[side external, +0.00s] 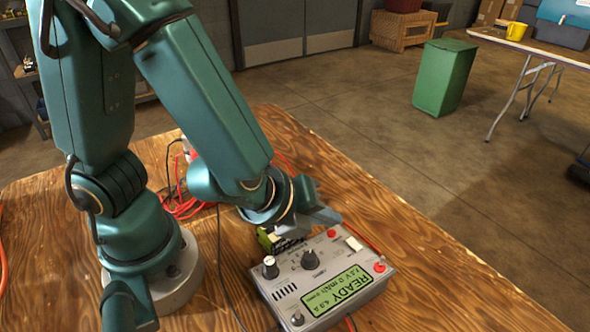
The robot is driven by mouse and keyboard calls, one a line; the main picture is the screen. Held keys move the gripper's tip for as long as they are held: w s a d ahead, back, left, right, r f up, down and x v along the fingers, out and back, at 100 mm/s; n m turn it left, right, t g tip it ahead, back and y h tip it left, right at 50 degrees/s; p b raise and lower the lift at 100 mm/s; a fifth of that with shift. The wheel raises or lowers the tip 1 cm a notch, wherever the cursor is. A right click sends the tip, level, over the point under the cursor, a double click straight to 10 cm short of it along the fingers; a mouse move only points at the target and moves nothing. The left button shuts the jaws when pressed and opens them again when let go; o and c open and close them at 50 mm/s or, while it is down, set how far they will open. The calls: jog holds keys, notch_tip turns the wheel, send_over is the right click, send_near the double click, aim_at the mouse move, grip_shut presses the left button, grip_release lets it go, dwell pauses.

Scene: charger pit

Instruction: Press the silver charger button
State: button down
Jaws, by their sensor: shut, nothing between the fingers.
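The silver charger (352,304) lies on the wooden table with its face up. Its lit green display (337,290) reads READY, upside down in this view. On its face are a black knob (310,260), a pale-topped knob (270,267), a small red button (332,233) and a white switch (353,243). A silver round knob or button (297,318) sits at the near left corner, and a red post (380,265) at the right. My gripper (322,216) is shut and empty by the charger's far edge, near the red button. I cannot tell whether it touches anything.
A green-and-black pack (275,240) lies between my wrist and the charger, partly hidden. Red and black cables (185,205) run over the table (240,305). The table's right edge is beyond the charger. A green bin (443,78) stands on the floor, well away.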

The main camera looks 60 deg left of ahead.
aim_at(321, 233)
jog(key=shift+d+f, duration=0.1)
jog(key=shift+f, duration=0.5)
dwell(0.6)
jog(key=shift+r, duration=0.8)
jog(key=shift+r, duration=0.1)
jog(key=shift+a+r, duration=0.2)
jog(key=shift+r, duration=0.6)
jog(key=shift+a+r, duration=0.2)
jog(key=shift+r, duration=0.55)
jog(key=shift+a+r, duration=0.2)
jog(key=shift+r, duration=0.6)
jog(key=shift+a, duration=0.1)
